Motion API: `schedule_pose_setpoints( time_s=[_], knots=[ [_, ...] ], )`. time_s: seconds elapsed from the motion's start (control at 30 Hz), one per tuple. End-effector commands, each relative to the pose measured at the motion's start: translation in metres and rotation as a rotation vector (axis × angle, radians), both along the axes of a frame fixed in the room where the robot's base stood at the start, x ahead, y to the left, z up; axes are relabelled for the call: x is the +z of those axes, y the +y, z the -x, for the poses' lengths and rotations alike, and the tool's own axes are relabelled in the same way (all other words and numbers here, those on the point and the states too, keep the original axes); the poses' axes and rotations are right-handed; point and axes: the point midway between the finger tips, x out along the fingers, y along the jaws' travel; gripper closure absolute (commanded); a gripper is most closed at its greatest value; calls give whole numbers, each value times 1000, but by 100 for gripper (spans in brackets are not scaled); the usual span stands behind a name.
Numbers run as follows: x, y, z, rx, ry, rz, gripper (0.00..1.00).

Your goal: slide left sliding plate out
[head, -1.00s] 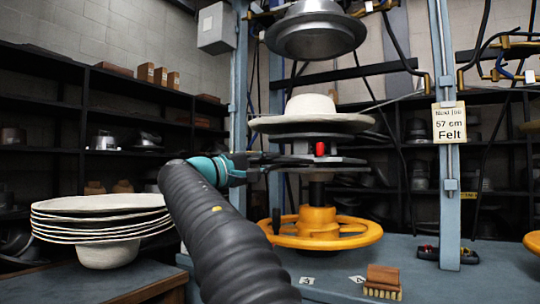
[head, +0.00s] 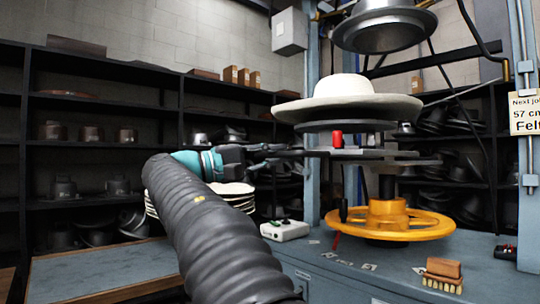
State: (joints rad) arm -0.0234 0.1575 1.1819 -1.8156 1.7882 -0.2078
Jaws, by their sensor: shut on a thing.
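The left sliding plate (head: 318,153) is a flat dark plate on the press. It carries a round dark disc (head: 325,126) with a pale felt hat (head: 343,88) on top. A red knob (head: 337,140) stands between disc and plate. The plate sits left of the press's centre line, offset from the upper metal mould (head: 385,25) and the yellow handwheel (head: 395,222). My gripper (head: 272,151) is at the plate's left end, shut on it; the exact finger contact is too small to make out. Another flat plate (head: 412,162) shows to the right.
A white control box (head: 285,230), a brush with a wooden block (head: 442,275) and small labels lie on the blue-grey bench (head: 330,275). A blue post (head: 522,180) stands right. A wooden-edged table (head: 105,268) is clear at left.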

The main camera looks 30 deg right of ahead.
Motion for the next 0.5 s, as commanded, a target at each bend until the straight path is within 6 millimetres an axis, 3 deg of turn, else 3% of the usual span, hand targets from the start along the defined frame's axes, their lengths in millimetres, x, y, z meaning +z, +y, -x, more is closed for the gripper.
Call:
schedule_pose_setpoints(
  time_s=[0.47, 0.5],
  knots=[
    [-1, 5, 3, -8, 0, -2, 100],
    [-1, 5, 3, -7, -1, -1, 85]
  ],
)
